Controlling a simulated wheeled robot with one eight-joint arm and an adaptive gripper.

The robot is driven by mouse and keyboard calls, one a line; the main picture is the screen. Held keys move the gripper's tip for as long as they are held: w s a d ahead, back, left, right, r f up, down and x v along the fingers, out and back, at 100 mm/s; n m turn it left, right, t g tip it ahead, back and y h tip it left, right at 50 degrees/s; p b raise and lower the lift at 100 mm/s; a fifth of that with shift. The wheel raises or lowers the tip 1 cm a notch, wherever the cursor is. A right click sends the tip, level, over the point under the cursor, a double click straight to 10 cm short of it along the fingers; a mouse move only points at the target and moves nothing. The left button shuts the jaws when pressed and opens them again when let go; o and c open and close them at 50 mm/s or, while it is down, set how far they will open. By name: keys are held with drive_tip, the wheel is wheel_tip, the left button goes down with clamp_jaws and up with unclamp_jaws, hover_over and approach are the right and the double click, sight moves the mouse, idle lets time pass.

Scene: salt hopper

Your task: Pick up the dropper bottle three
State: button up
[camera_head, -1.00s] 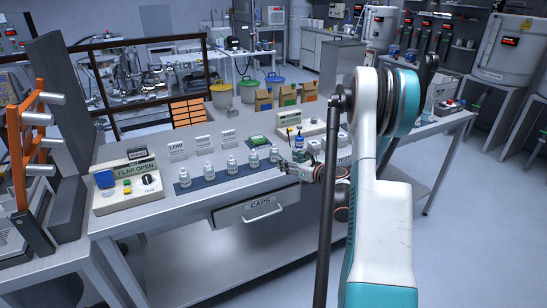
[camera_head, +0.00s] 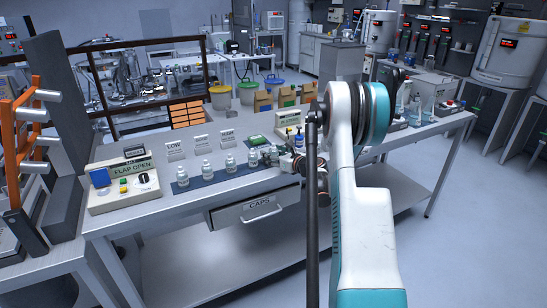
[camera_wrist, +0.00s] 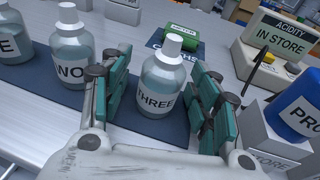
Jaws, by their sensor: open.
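Dropper bottle three (camera_wrist: 162,84) is a clear bottle with a white cap and a label reading THREE. It stands upright on a dark blue mat (camera_wrist: 203,149) in the wrist view. My gripper (camera_wrist: 159,76) is open, with one teal-padded finger on each side of bottle three.
Bottle two (camera_wrist: 72,48) stands just left of the left finger, with another bottle (camera_wrist: 13,42) beyond it. The CAPS drawer (camera_head: 256,209) is below.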

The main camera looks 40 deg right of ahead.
drive_tip(key=c, duration=1.1)
drive_tip(key=shift+r, duration=0.15)
drive_tip(key=shift+c, duration=0.2)
wheel_tip(320, 180, up, 20)
drive_tip(key=p, duration=0.6)
